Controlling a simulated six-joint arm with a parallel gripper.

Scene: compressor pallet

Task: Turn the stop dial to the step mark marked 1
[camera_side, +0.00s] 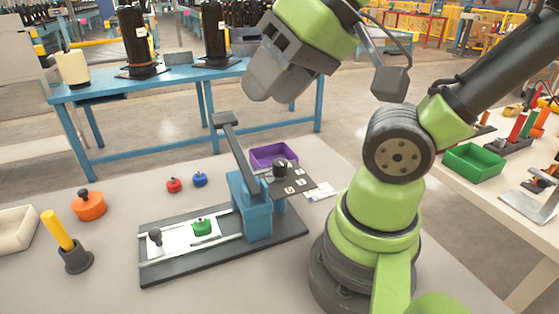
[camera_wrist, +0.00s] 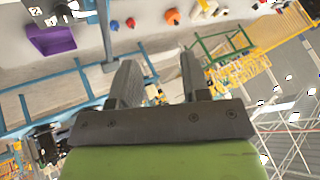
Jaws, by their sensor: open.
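The stop dial (camera_side: 280,168) is a dark round knob on a dark plate (camera_side: 300,184) with several pale number marks, beside the blue press (camera_side: 250,205). I cannot read which mark the dial points to. Part of the marked plate shows at the top left of the wrist view (camera_wrist: 40,12). My gripper (camera_side: 262,88) is up in the air above and behind the press, away from the dial. In the wrist view my two dark fingers (camera_wrist: 157,75) are apart with nothing between them.
The press lever (camera_side: 235,145) stands up near the dial. A purple bin (camera_side: 273,154) is behind it. A green part (camera_side: 202,227) lies on the press base. Red (camera_side: 174,185), blue (camera_side: 200,179) and orange (camera_side: 89,205) knobbed parts stand to the left.

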